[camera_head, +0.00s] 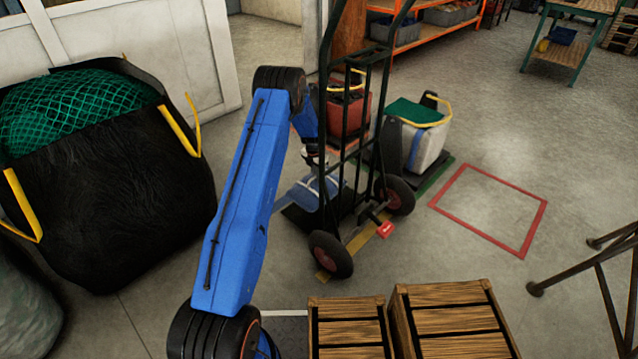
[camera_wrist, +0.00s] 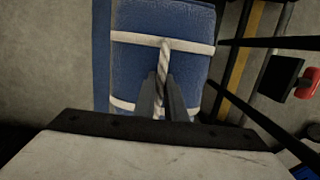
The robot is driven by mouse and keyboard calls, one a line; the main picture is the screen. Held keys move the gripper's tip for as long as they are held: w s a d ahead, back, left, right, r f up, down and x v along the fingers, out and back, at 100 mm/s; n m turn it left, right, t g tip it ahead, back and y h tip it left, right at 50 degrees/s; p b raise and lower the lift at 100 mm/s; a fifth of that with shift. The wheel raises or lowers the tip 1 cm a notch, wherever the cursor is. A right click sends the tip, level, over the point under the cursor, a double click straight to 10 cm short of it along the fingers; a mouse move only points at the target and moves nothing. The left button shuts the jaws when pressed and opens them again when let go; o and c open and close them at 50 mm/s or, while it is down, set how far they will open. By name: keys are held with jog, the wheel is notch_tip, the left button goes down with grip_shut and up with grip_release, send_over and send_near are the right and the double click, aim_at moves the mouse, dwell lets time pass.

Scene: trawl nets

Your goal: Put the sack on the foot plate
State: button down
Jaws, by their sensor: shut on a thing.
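The sack is a blue bundle with white bands (camera_head: 318,190), low beside the upright frame of the hand truck. It also shows in the wrist view (camera_wrist: 140,55), with a pale rope handle across it. My gripper (camera_wrist: 165,105) is shut on that rope handle, above the middle of the sack. In the head view the arm hides part of the gripper. A dark flat plate (camera_head: 300,222), seemingly the foot plate, shows below the sack at the hand truck's base. I cannot tell whether the sack touches it.
The green hand truck (camera_head: 356,105) has two wheels (camera_head: 331,256) and a red pedal (camera_head: 386,229). Wooden crates (camera_head: 448,315) stand in front. A black bag with green net (camera_head: 115,170) is at left. The floor inside the red outline (camera_head: 490,210) is clear.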

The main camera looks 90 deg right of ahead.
jog(key=shift+d+f, duration=0.1)
jog(key=shift+f, duration=3.85)
jog(key=c, duration=1.8)
grip_release()
jog(key=r, duration=0.8)
jog(key=w+a+r, duration=0.1)
jog(key=r, duration=0.3)
jog(key=shift+a, duration=0.1)
jog(key=shift+w, duration=0.1)
